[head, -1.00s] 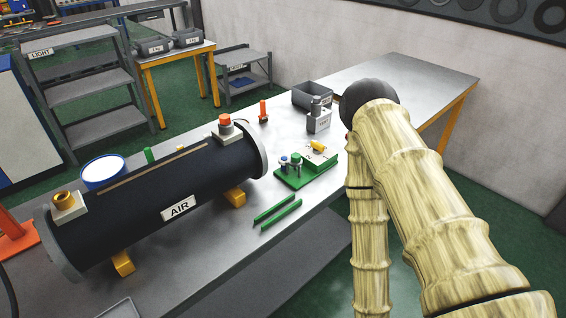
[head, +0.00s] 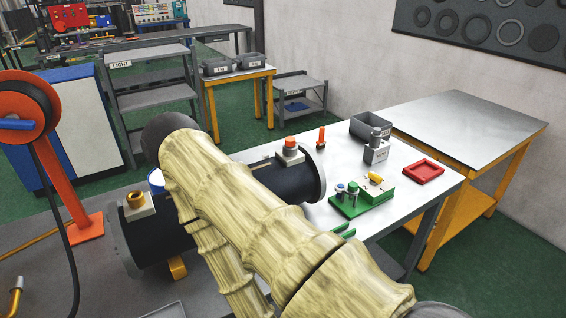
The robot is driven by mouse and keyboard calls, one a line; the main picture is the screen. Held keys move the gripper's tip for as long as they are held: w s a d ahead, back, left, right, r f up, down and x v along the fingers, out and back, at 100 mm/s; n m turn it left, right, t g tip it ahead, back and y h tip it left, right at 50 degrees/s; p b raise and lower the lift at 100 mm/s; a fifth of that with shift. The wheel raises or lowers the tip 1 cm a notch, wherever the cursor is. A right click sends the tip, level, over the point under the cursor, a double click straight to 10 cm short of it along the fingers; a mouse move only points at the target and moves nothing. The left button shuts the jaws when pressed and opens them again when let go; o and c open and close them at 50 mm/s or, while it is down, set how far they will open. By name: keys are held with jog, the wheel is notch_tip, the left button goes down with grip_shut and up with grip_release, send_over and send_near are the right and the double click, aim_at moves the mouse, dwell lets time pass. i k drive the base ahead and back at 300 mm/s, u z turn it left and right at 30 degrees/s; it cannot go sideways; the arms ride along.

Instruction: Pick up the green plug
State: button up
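A small piece with a green top (head: 352,187) stands on a green stand (head: 345,209) on the table, right of the black flanged cylinder. It looks like a green plug, but it is too small to be sure. A similar piece with a bluish-grey top (head: 340,187) stands beside it, and a yellow piece (head: 375,178) sits on the raised part of the stand. My arm crosses the middle of the head view and hides much of the black cylinder (head: 283,183). My gripper is not in view.
A red tray (head: 424,172), a grey bin (head: 366,127) and a grey block (head: 376,152) are on the table's right part. An orange-topped fitting (head: 291,142) sits on the cylinder; a small orange piece (head: 321,136) stands behind it. An orange reel stand (head: 75,205) is at left.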

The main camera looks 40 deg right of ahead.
aim_at(353, 186)
jog(key=u, duration=1.25)
jog(key=k, duration=1.75)
jog(key=z, duration=1.65)
jog(key=i, duration=0.35)
jog(key=z, duration=0.15)
